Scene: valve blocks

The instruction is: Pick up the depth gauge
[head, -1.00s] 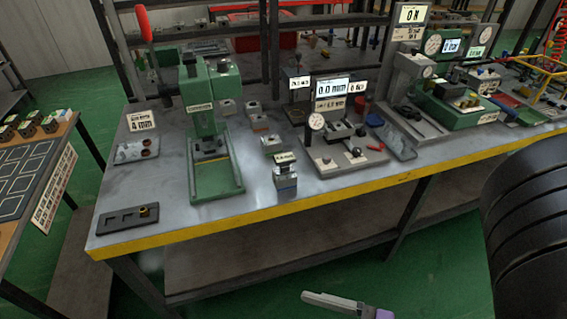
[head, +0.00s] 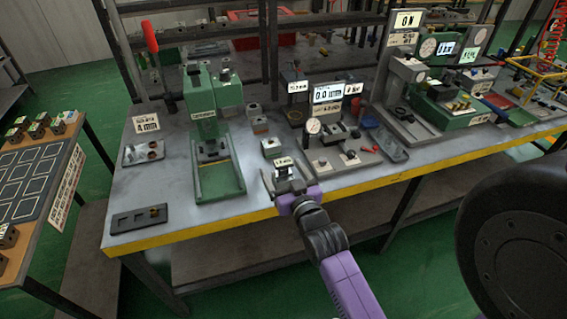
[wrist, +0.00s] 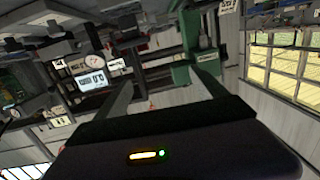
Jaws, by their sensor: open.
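A round white dial gauge (head: 313,127), which may be the depth gauge, stands on the grey fixture (head: 322,160) at the middle of the bench; I cannot tell for sure. It also shows in the wrist view (wrist: 115,65), beside the lit display. My gripper (head: 283,186) is at the bench's front edge, left of and nearer than that fixture. A small labelled block (head: 283,168) shows just beyond my gripper, partly hidden by it. In the wrist view, the two fingers (wrist: 165,92) are spread apart with nothing held between them.
A green press (head: 218,175) with a red lever stands to the left. A dark slotted tray (head: 138,219) lies at the front left corner. A display (head: 328,93) stands behind the fixture. A green machine (head: 440,105) is at the right. Bare bench top lies between tray and press.

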